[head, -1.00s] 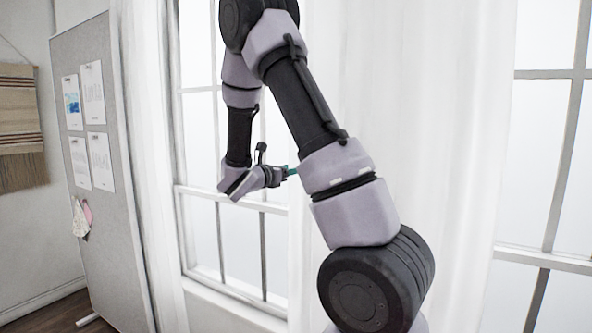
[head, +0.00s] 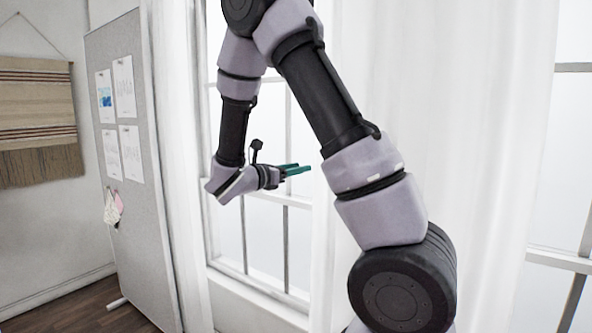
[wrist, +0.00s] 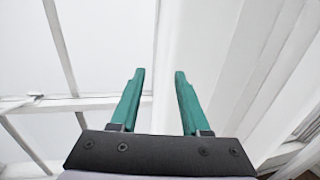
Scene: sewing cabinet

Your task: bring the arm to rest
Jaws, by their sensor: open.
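My arm is folded up high in the head view, with its wrist hanging in front of the window. My gripper (head: 300,169) has green fingers and points to the right, near my own upper arm link. In the wrist view the gripper (wrist: 158,95) has its two green fingers apart with nothing between them. Beyond the fingers are only the window and a white curtain.
A window (head: 262,240) with a white frame is behind my arm, and white curtains (head: 470,150) hang at its side. A grey pinboard (head: 150,220) with several papers stands at the left. A woven hanging (head: 38,115) is on the wall. Bare floor (head: 90,315) shows at lower left.

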